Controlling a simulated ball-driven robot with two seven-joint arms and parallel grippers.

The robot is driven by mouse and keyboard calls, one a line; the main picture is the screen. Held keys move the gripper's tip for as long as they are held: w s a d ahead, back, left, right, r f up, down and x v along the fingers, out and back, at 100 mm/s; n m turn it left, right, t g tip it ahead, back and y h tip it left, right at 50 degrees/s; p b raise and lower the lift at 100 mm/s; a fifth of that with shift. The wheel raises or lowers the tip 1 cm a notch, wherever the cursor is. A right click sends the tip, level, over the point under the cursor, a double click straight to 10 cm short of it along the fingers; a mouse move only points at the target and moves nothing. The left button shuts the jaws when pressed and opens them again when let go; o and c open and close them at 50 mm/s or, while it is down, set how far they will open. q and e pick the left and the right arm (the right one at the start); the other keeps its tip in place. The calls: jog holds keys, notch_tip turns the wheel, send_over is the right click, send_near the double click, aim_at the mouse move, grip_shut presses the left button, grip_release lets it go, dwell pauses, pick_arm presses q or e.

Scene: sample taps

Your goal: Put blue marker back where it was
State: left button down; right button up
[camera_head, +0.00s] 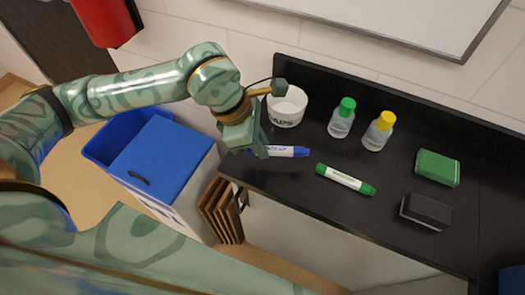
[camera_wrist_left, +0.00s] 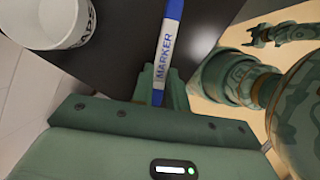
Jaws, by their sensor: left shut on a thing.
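The blue marker (camera_head: 288,151), white-bodied with blue ends, lies level at the left edge of the black shelf. My left gripper (camera_head: 258,151) is shut on its left end. In the left wrist view the marker (camera_wrist_left: 167,50) sticks out from between the fingers (camera_wrist_left: 160,85), its "MARKER" print showing. Whether it touches the shelf is unclear. What seems to be my right gripper (camera_wrist_left: 262,37) shows small at the top right of the wrist view; its jaw state is unclear.
On the black shelf (camera_head: 270,185) are a green marker (camera_head: 345,179), a white "CAPS" tub (camera_head: 287,106), a green-capped bottle (camera_head: 341,120), a yellow-capped bottle (camera_head: 378,132), a green block (camera_head: 437,168) and a black eraser (camera_head: 426,212). A blue-lidded bin (camera_head: 160,155) stands left.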

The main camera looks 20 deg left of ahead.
pick_arm(q)
jog(key=shift+w+a+f, duration=0.1)
jog(key=shift+w+f, duration=0.4)
jog(key=shift+f, duration=0.1)
jog(key=shift+w+f+b, duration=0.2)
jog(key=shift+f+b, duration=0.35)
jog(key=shift+f, duration=1.1)
jog(key=shift+f, duration=0.2)
jog(key=c, duration=1.4)
grip_release()
